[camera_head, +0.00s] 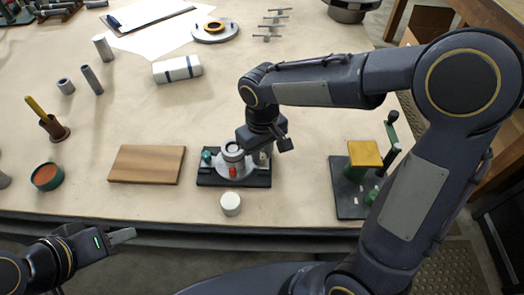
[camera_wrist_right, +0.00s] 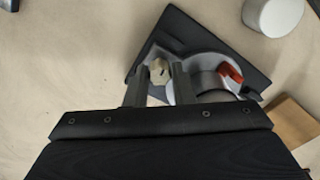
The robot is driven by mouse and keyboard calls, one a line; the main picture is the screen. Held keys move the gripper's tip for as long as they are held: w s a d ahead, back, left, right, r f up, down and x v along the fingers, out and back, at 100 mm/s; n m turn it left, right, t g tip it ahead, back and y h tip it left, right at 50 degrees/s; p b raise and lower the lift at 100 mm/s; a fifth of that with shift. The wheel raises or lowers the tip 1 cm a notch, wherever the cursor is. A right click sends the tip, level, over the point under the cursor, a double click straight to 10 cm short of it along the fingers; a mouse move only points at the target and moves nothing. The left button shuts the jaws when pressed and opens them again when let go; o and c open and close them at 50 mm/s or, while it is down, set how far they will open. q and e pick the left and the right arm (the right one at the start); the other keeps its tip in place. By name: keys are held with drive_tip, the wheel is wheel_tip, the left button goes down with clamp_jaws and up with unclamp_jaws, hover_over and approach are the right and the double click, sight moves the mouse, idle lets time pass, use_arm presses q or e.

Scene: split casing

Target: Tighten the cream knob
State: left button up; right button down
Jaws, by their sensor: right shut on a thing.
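The grey round casing (camera_head: 224,170) sits on a black base plate (camera_head: 206,181) near the table's front edge. A red part (camera_head: 233,171) is on its front, and a teal knob (camera_head: 206,156) is at its left. The cream knob (camera_head: 264,158) is at the casing's right side, partly hidden by my right gripper. In the wrist view the cream knob (camera_wrist_right: 159,73) lies between the two fingers of my right gripper (camera_wrist_right: 161,70), which is shut on it. My left gripper (camera_head: 122,236) is empty, off the table's front edge at lower left; its finger gap is not clear.
A white cylinder (camera_head: 231,204) stands just in front of the base plate. A wooden board (camera_head: 147,164) lies to the left. A green stand with a yellow top (camera_head: 364,154) is to the right.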

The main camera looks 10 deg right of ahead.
sight(262, 156)
drive_tip(key=c, duration=1.2)
unclamp_jaws()
drive_tip(key=shift+c, duration=0.2)
wheel_tip(262, 156, up, 8)
drive_tip(key=shift+f+p, duration=0.1)
drive_tip(key=shift+p, duration=0.35)
